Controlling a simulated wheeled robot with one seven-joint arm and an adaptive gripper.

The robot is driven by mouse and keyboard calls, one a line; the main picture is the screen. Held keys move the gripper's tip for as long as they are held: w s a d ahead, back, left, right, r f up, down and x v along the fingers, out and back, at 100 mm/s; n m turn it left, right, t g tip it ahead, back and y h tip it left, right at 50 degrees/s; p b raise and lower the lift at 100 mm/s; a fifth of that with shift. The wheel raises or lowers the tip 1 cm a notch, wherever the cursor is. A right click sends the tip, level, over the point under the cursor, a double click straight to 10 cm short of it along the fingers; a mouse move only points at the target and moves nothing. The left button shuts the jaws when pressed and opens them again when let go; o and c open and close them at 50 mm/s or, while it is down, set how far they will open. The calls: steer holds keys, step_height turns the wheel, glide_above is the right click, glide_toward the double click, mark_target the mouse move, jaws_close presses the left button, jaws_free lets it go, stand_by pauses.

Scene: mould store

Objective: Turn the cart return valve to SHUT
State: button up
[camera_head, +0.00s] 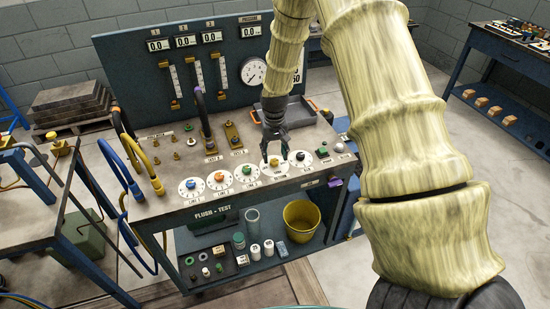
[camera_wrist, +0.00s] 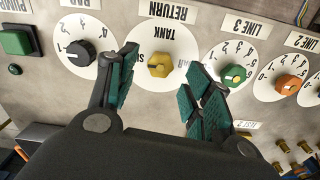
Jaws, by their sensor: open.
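A yellow knob (camera_wrist: 160,65) sits on a round white dial plate labelled TANK RETURN in the wrist view. I see no label reading cart return. A grey mark shows on the knob's left side. A small word at the dial's right edge is partly hidden by a finger, and I cannot read it for sure. My gripper (camera_wrist: 158,80) is open, with one finger on each side of the knob and a gap around it. In the head view my gripper (camera_head: 276,150) is over the same yellow knob (camera_head: 274,161) on the panel; contact cannot be told.
A green LINE 3 knob (camera_wrist: 235,75) and an orange LINE 2 knob (camera_wrist: 289,85) are to the right, a black knob (camera_wrist: 81,54) to the left. The flush-test bench (camera_head: 170,203) carries hoses and fittings. A yellow bucket (camera_head: 301,220) stands on its lower shelf.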

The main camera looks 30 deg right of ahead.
mark_target(275, 161)
step_height(275, 161, up, 9)
stand_by(0.4)
steer(key=shift+f, duration=0.1)
stand_by(0.3)
